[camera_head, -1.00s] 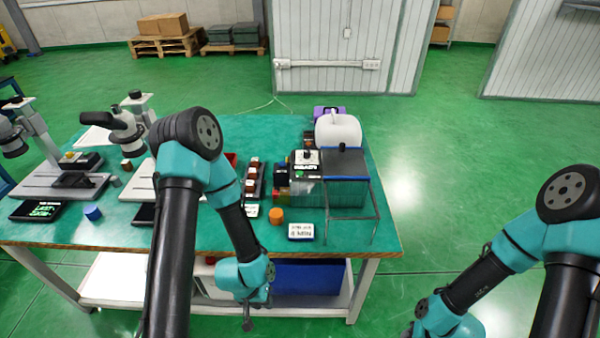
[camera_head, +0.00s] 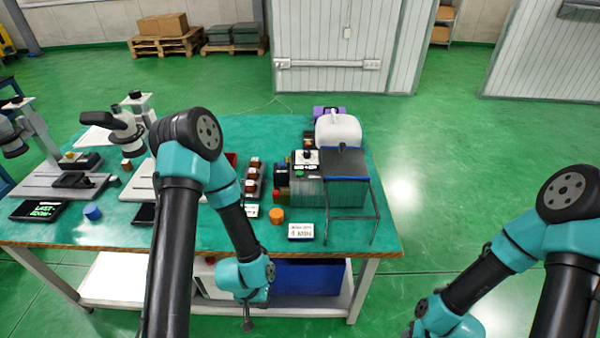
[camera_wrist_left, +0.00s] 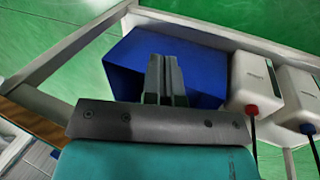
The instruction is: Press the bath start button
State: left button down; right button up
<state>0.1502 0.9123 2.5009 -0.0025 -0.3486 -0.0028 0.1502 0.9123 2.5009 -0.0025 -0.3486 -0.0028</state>
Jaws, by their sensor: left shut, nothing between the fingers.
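The bath unit (camera_head: 343,185), a grey box with a dark lid and blue edging, stands at the right end of the green table. Beside its left side is a control box with a pale top panel (camera_head: 306,158) and a black knob. A small green spot (camera_head: 299,171) shows on the panel's near part; I cannot tell if it is the start button. My left gripper (camera_head: 248,325) hangs below the table's front edge, well apart from the panel. In the left wrist view its fingers (camera_wrist_left: 164,80) are shut and empty. My right gripper is out of view.
A blue bin (camera_wrist_left: 190,65) and white bottles (camera_wrist_left: 252,80) sit on the lower shelf. The table edge (camera_head: 200,249) lies above my left gripper.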

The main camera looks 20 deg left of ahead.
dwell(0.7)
pick_arm(q)
jog(key=w+r+m, duration=0.1)
jog(key=w+r, duration=0.2)
jog(key=r, duration=0.1)
jog(key=w+r+m, duration=0.1)
jog(key=w+r, duration=0.3)
jog(key=w+d+r+m, duration=0.1)
jog(key=w+r, duration=0.2)
jog(key=r, duration=0.1)
jog(key=shift+w, duration=0.15)
jog(key=w+r+n, duration=0.1)
jog(key=w, duration=0.1)
jog(key=w+r+n+t, duration=0.1)
jog(key=w+r+n, duration=0.1)
jog(key=w, duration=0.1)
jog(key=w+r+n+t, duration=0.1)
jog(key=w+n, duration=0.1)
jog(key=w, duration=0.1)
jog(key=shift+w+d+r+h, duration=0.1)
jog(key=shift+d+r+h, duration=0.05)
jog(key=shift+r+h, duration=0.15)
jog(key=w+r+n+t, duration=0.1)
jog(key=w+r+n, duration=0.5)
jog(key=w, duration=0.1)
notch_tip(320, 180, up, 14)
jog(key=n+t+h, duration=0.1)
jog(key=n+t, duration=0.2)
jog(key=n, duration=0.6)
send_over(300, 173)
